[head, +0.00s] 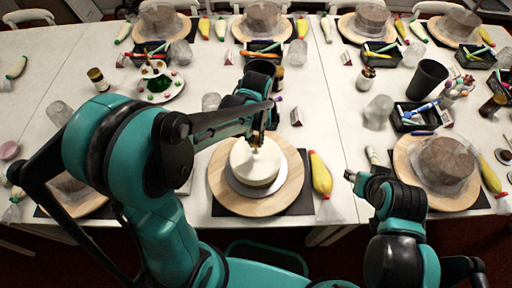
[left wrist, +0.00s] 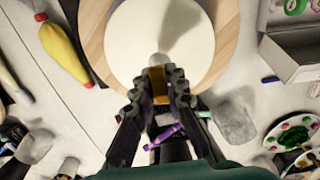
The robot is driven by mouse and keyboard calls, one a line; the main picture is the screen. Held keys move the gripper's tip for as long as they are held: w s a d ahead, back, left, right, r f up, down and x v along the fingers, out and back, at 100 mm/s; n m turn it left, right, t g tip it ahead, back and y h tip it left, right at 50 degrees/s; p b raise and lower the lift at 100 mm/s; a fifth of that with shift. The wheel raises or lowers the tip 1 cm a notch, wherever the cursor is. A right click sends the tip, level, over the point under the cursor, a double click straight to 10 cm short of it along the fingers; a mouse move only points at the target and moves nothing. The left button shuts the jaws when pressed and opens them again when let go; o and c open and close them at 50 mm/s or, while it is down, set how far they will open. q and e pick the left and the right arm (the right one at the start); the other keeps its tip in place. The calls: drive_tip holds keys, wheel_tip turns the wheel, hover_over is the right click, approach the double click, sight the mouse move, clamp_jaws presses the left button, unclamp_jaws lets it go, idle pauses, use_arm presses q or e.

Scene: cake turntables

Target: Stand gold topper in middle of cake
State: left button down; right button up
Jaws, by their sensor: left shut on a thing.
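The white cake (head: 256,162) stands on a round wooden turntable (head: 225,190) near the front edge of the table. It also shows in the left wrist view (left wrist: 135,40). My left gripper (head: 258,138) hangs over the far part of the cake. In the left wrist view my left gripper (left wrist: 158,88) is shut on the gold topper (left wrist: 159,84), a small gold piece between the fingertips. Whether the topper touches the cake top is not clear. My right gripper (head: 350,178) is to the right, over the table's front area, away from the cake; its jaw state is unclear.
A yellow piping bag (head: 320,175) lies just right of the turntable. A covered brown cake (head: 448,162) stands on another board at the right. A black cup (head: 427,80) and a black tray (head: 408,117) with tools stand behind it.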

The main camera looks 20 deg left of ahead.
sight(256, 150)
use_arm(q)
wheel_tip(256, 150, down, 4)
drive_tip(key=shift+r+b, duration=0.2)
drive_tip(key=shift+b, duration=0.4)
drive_tip(key=shift+f, duration=0.2)
drive_tip(key=shift+f, duration=0.15)
drive_tip(key=c, duration=1.6)
unclamp_jaws()
drive_tip(key=shift+o, duration=0.2)
